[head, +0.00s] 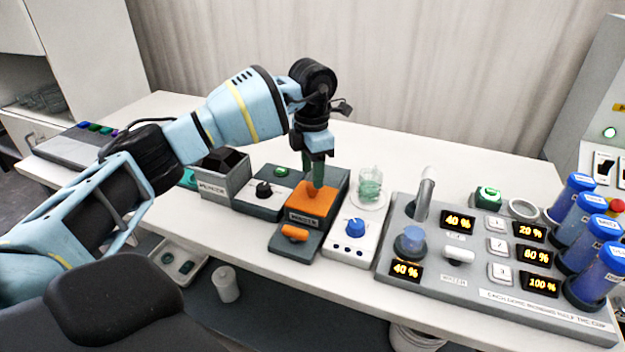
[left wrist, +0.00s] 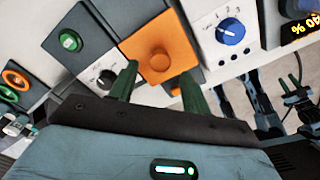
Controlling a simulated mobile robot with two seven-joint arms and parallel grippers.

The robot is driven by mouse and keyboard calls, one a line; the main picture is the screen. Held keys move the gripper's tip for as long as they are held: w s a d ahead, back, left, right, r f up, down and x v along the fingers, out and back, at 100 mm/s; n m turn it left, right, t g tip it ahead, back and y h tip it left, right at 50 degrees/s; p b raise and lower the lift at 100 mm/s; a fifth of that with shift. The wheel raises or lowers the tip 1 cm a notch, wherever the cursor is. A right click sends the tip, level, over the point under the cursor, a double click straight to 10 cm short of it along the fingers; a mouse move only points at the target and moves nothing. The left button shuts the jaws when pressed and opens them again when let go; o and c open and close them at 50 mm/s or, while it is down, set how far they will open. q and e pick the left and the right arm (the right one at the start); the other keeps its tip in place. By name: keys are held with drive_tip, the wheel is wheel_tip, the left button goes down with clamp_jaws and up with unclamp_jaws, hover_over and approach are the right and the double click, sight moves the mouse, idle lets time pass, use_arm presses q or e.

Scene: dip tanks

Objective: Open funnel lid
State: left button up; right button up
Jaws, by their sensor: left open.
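The orange funnel lid (head: 311,200) is a square plate with a round knob, lying flat and closed on a dark grey unit in the middle of the table. In the left wrist view the lid (left wrist: 177,45) shows its round knob (left wrist: 159,61) near the centre. My left gripper (head: 314,183) is directly above the lid, pointing down, with its green fingers around or close to the knob. In the left wrist view its two fingers (left wrist: 158,88) are apart, one on each side below the knob. Contact cannot be told.
An orange handle (head: 294,233) is at the unit's front. To the right are a blue-knob panel (head: 355,228), a glass beaker (head: 370,183) and a grey console (head: 455,280) with several displays. A black-knob box (head: 264,190) and an open grey bin (head: 222,183) stand left.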

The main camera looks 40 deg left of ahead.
sight(312, 192)
use_arm(q)
drive_tip(key=shift+f, duration=1.65)
clamp_jaws()
